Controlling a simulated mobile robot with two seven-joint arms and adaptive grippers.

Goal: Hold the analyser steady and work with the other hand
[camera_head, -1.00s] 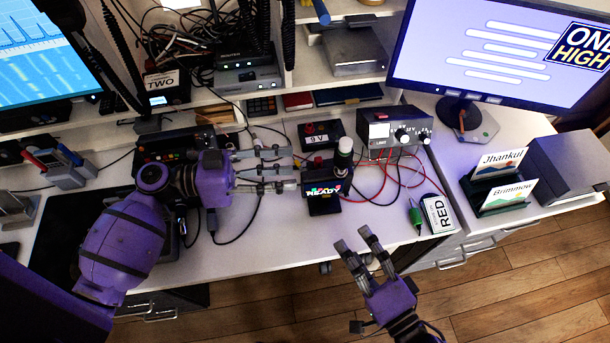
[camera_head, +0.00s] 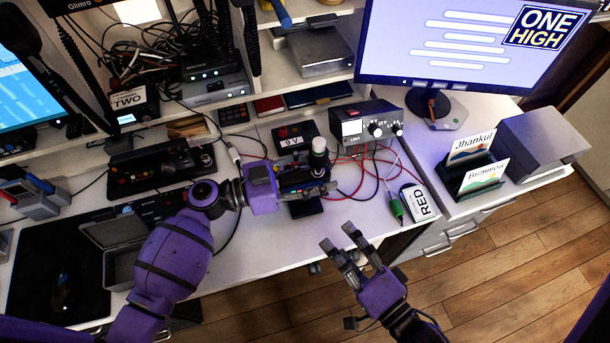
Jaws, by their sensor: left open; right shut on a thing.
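The analyser (camera_head: 305,207) is a small dark box standing near the desk's front edge. A black cylinder with a white cap (camera_head: 319,146) rises at its back. My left gripper (camera_head: 325,187) is open, its fingers reaching from the left across the analyser and hiding most of its face and screen. I cannot tell whether they touch it. My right gripper (camera_head: 337,236) is in front of the desk edge, below and right of the analyser and apart from it. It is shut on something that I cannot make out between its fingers.
A power supply (camera_head: 366,124) with red and black leads stands behind and right. A 9 V box (camera_head: 295,136) is behind the analyser. An open grey case (camera_head: 122,240) is left.

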